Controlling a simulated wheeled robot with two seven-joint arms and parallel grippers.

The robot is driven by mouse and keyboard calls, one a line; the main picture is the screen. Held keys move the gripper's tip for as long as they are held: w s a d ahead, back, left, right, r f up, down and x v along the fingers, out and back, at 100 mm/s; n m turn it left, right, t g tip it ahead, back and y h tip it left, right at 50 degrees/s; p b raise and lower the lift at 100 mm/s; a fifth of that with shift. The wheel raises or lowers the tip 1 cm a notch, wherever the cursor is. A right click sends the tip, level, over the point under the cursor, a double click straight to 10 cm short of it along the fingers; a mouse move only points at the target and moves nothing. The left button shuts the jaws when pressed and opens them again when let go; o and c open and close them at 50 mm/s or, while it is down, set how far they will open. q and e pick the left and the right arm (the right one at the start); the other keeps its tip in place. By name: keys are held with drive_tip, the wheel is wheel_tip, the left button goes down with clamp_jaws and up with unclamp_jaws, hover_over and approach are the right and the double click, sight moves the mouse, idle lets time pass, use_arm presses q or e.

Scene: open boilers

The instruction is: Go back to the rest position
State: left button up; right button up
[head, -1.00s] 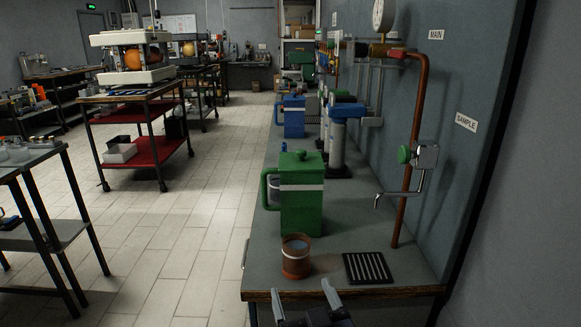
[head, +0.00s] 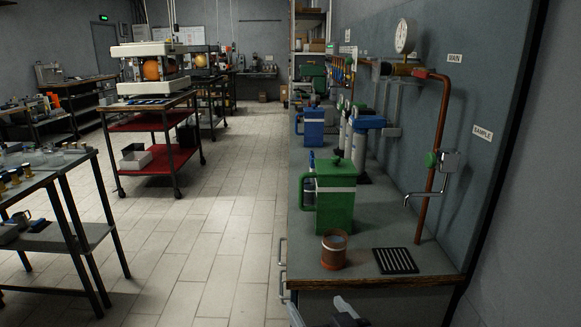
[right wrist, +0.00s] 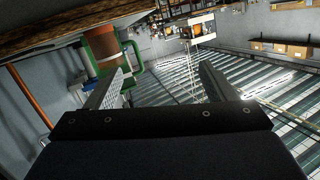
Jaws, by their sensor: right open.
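My right gripper (head: 318,312) is at the bottom edge of the head view, low in front of the workbench (head: 385,277). In the right wrist view its two fingers (right wrist: 160,85) are spread apart with nothing between them. A copper-coloured cup (head: 334,252) stands on the bench near its front edge, apart from the gripper. A green jug (head: 335,200) with a white band stands behind the cup. The cup (right wrist: 102,52) and the jug's green handle also show beyond the left finger in the right wrist view. My left gripper is not in view.
A black slotted drain (head: 395,261) lies right of the cup, below a sample tap (head: 432,185) on a copper pipe. A blue jug (head: 312,128) stands farther back. A table with small jars (head: 50,180) is at the left. The tiled floor (head: 215,225) between is clear.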

use_arm(q)
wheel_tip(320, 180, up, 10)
drive_tip(key=p, duration=0.9)
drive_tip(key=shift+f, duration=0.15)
use_arm(e)
drive_tip(key=s+d+r+m+g, duration=0.1)
drive_tip(key=s+d+g, duration=0.3)
drive_tip(key=s+d, duration=0.3)
drive_tip(key=s+d+r+m+g+h, duration=0.1)
drive_tip(key=s+d+r+m+g, duration=0.1)
drive_tip(key=s+d+g, duration=0.3)
drive_tip(key=s+d, duration=0.3)
drive_tip(key=s, duration=0.3)
drive_tip(key=shift+s+d+r+m+g, duration=0.25)
drive_tip(key=shift+d+m+g, duration=0.05)
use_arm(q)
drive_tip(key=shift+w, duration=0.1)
